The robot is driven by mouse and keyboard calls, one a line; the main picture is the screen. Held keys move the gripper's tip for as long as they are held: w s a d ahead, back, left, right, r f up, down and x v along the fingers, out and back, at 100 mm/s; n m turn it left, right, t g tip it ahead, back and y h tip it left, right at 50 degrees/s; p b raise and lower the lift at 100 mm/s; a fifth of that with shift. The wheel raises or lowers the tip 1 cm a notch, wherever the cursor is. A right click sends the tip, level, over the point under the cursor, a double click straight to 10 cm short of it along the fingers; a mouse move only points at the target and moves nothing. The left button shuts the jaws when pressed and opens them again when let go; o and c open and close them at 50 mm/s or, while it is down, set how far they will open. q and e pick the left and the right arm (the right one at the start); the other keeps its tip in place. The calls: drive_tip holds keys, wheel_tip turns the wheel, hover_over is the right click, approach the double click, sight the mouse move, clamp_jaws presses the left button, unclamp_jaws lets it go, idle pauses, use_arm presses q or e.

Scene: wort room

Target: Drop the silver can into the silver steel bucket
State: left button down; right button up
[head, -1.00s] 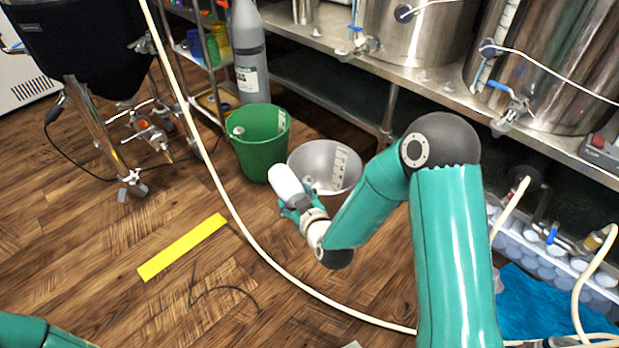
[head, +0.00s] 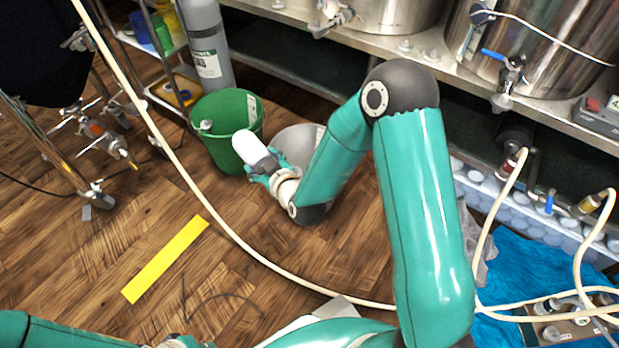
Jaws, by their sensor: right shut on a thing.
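My right gripper (head: 262,166) is shut on a pale, silver-white can (head: 248,146). The can is tilted, its free end pointing up and left. In the head view it overlaps the right side of the green bucket; its height above the floor is hard to judge. The silver steel bucket (head: 296,137) stands on the floor just right of the can. My right gripper and forearm hide most of the bucket's front and right side. Part of my left arm shows at the bottom left, with its gripper (head: 186,342) cut off by the frame edge.
The green bucket (head: 219,157) stands left of the steel one. A grey gas cylinder (head: 209,50) is behind it. A steel bench (head: 420,62) with vessels runs along the back. A pale hose (head: 207,205) crosses the floor. A yellow strip (head: 165,260) lies on otherwise open floor.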

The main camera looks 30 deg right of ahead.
drive_tip(key=shift+w+d, duration=0.15)
drive_tip(key=shift+w, duration=0.05)
drive_tip(key=w+d+f+m+g+h+p, duration=0.1)
drive_tip(key=w+d+f+m+h+p, duration=0.2)
drive_tip(key=d, duration=0.6)
drive_tip(key=w+d+f+m+h+p, duration=0.15)
drive_tip(key=d+f+p, duration=0.35)
drive_tip(key=d, duration=0.5)
wheel_tip(320, 180, down, 7)
drive_tip(key=b, duration=0.4)
drive_tip(key=shift+s+h+b, duration=0.3)
drive_tip(key=shift+h, duration=0.15)
drive_tip(key=shift+d+r, duration=0.1)
drive_tip(key=shift+r, duration=0.05)
drive_tip(key=o, duration=0.9)
drive_tip(key=shift+s, duration=0.1)
